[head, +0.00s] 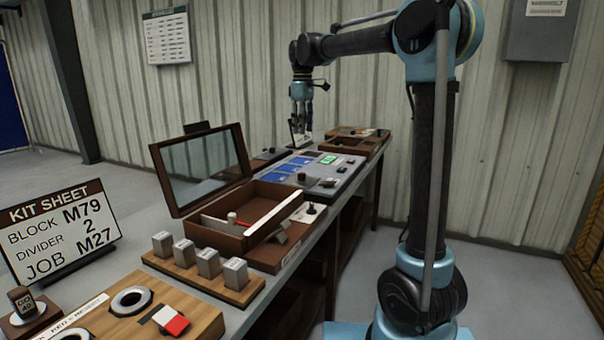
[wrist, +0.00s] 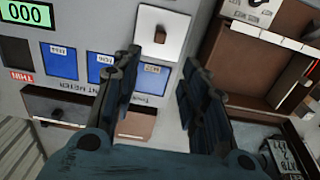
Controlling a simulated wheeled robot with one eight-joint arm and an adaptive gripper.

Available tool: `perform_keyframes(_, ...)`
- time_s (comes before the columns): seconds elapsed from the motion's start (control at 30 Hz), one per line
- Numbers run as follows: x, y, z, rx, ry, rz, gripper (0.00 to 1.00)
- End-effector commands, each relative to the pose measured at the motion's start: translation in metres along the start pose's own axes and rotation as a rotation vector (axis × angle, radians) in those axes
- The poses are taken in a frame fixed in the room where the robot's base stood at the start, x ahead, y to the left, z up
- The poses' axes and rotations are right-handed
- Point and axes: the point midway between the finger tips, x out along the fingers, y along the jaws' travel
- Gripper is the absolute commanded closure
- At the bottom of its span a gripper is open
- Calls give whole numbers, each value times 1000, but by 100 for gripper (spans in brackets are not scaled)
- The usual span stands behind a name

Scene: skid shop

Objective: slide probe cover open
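My gripper (head: 301,128) hangs fingers down over the far part of the bench. In the wrist view my gripper (wrist: 161,60) is open, with nothing between its fingers. A white plate with a small brown knob (wrist: 160,36) lies just beyond the fingertips. The grey meter panel (wrist: 80,15) has a green display (wrist: 27,14) reading 000 and several blue labelled patches. A dark plate with a round knob (wrist: 57,113) lies at its lower left, beside a brown recess (wrist: 136,122) partly hidden by a finger. No readable label shows which plate is the probe cover.
A brown wooden tray (wrist: 245,75) stands right of the fingers. In the head view, an open wooden box with a raised glass lid (head: 243,158) stands nearer on the bench. A block rack (head: 225,280) and kit sheet sign (head: 60,232) are at the front left.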

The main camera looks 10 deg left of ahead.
Motion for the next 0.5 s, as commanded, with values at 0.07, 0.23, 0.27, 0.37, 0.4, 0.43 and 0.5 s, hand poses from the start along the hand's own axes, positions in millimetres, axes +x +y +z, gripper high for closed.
perform_keyframes(0.07, 1, 0, -4, -9, -1, -1, 60)
perform_keyframes(0.23, 15, 1, -4, -10, -1, -1, 60)
perform_keyframes(0.27, 19, 1, -4, -9, -1, -1, 60)
perform_keyframes(0.37, 35, 0, -4, -9, -1, -1, 60)
perform_keyframes(0.4, 42, 1, -4, -9, -1, -1, 60)
perform_keyframes(0.43, 48, 1, -4, -9, -1, -1, 60)
perform_keyframes(0.5, 60, 0, -4, -9, -1, -1, 60)
